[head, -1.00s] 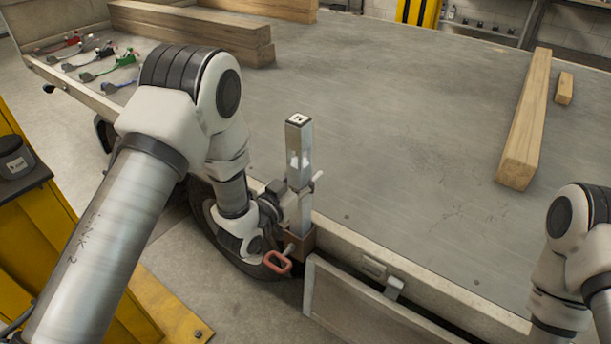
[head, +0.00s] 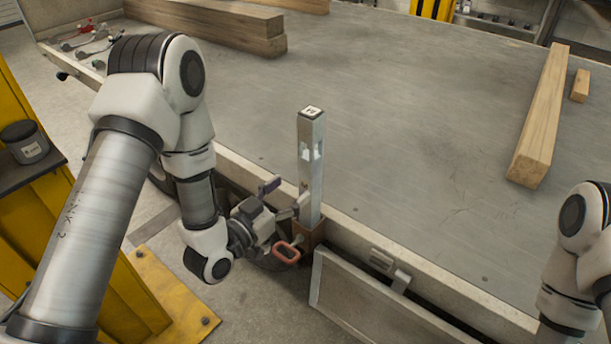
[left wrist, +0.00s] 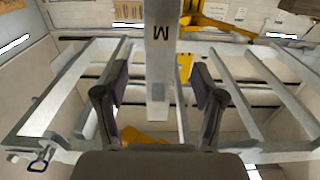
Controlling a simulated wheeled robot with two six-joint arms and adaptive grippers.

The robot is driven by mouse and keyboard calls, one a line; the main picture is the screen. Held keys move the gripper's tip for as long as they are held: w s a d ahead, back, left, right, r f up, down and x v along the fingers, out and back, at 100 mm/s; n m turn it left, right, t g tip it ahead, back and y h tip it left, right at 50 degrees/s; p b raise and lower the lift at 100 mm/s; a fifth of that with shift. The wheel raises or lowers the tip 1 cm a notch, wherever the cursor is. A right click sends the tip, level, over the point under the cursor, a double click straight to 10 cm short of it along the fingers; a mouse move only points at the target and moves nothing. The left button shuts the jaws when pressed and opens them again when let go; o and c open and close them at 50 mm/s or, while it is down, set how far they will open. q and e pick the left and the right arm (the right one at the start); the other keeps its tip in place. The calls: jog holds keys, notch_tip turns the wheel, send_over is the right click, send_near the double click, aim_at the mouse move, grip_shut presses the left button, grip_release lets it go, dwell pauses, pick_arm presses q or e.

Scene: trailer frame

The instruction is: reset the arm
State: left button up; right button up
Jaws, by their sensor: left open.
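My left gripper (head: 284,197) is open and empty, to the left of an upright metal post (head: 313,165). The post stands in a rusty brown socket (head: 308,233) at the trailer's edge. In the left wrist view, the post (left wrist: 159,55), marked with an M, appears between the two spread fingers of the left gripper (left wrist: 158,92) and beyond them. A red-handled pin (head: 288,249) is beside the socket. My right arm shows at the right edge, but its gripper is out of view.
The trailer bed (head: 400,140) is mostly clear. Thick timber beams (head: 205,27) lie at the back left, and a long beam (head: 543,120) and short block (head: 580,85) at the right. Straps (head: 85,42) lie at the far left. A grey panel (head: 365,305) hangs below the edge.

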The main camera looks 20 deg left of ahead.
pick_arm(q)
jog(key=s+a+f+n+g+y+p, duration=0.1)
jog(key=s+f+g+y+p, duration=0.1)
jog(key=s+f+g, duration=0.3)
jog(key=s+a+f+n+g+y+p, duration=0.2)
jog(key=s+f+g, duration=0.4)
jog(key=s, duration=0.8)
jog(key=s+a+f+n+g+y+p, duration=0.1)
jog(key=s+f+g+y+p, duration=0.1)
jog(key=s+f+g, duration=0.4)
jog(key=s+f+p, duration=0.1)
jog(key=s+f, duration=0.2)
jog(key=shift+s+a+p, duration=0.15)
jog(key=shift+a+p, duration=0.2)
jog(key=shift+a, duration=0.05)
